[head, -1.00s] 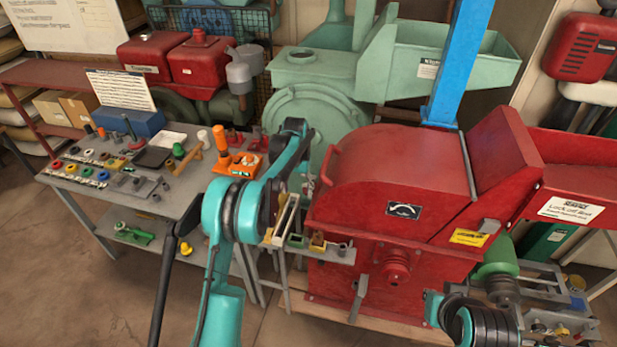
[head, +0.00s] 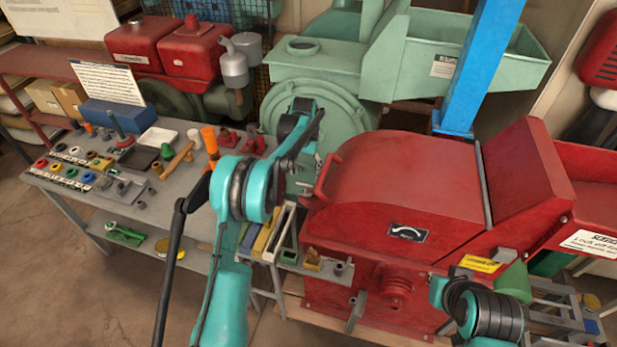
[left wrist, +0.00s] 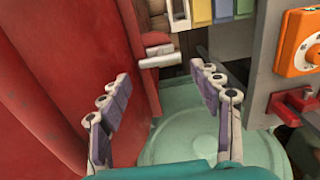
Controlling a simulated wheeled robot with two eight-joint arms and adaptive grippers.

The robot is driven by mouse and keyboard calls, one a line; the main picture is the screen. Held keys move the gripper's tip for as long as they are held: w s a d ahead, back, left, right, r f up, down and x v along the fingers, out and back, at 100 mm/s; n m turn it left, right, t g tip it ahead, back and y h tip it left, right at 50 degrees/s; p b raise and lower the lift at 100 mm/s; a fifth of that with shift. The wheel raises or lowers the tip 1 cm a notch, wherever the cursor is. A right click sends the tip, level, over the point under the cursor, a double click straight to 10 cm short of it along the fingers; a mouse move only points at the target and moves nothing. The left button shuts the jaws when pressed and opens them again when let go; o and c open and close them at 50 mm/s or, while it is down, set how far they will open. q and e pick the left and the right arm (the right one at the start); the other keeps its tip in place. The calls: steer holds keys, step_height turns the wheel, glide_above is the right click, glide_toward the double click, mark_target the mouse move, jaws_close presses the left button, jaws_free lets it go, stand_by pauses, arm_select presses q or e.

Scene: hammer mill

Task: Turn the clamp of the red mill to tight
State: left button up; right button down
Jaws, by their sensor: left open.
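The red mill (head: 400,180) stands right of centre in the head view, with a red handle (head: 322,175) on its left edge. In the left wrist view the mill's red side wall (left wrist: 50,90) fills the left. A light grey lever (left wrist: 157,57), seemingly the clamp, sticks out from beside that wall. My left gripper (left wrist: 161,78) is open and empty, with the lever just beyond and between its fingertips, apparently not touched. My right gripper is out of view; only part of my right arm shows.
A workbench (head: 60,190) with small parts stands at left. Coloured trays (head: 262,235) lie close to the mill's left side. A green machine (head: 315,75) and a blue post (head: 480,70) stand behind. An orange dial box (left wrist: 298,42) is right of the gripper.

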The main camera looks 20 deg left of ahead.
mark_target(305, 184)
arm_select(q)
steer(key=shift+w+f, duration=0.15)
steer(key=shift+f, duration=0.05)
step_height(305, 184, down, 7)
steer(key=b, duration=0.3)
steer(key=shift+f, duration=0.15)
steer(key=c, duration=0.9)
